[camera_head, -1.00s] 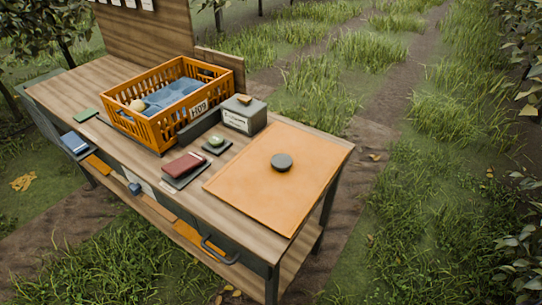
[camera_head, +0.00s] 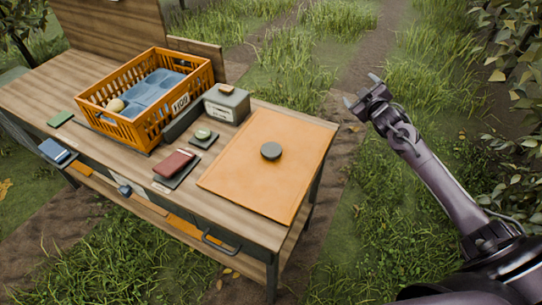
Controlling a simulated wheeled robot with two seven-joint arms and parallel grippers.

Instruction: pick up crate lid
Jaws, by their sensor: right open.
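The crate lid (camera_head: 245,180) is a flat orange panel lying on the right end of the wooden workbench. A dark round knob (camera_head: 271,151) stands near its middle. The orange slatted crate (camera_head: 150,128) stands open to the left on the bench, with a blue tray insert (camera_head: 153,88) and a pale yellow round fruit (camera_head: 115,105) inside. My right gripper (camera_head: 361,88) is open and empty, beyond the bench's right end and apart from the lid. My left gripper is not in view.
A grey box (camera_head: 227,103) stands between crate and lid. A small dark pad with a green item (camera_head: 203,135) and a dark red item (camera_head: 174,163) lie left of the lid. The bench's right edge (camera_head: 312,185) borders grass. Leafy branches (camera_head: 515,60) stand at the right.

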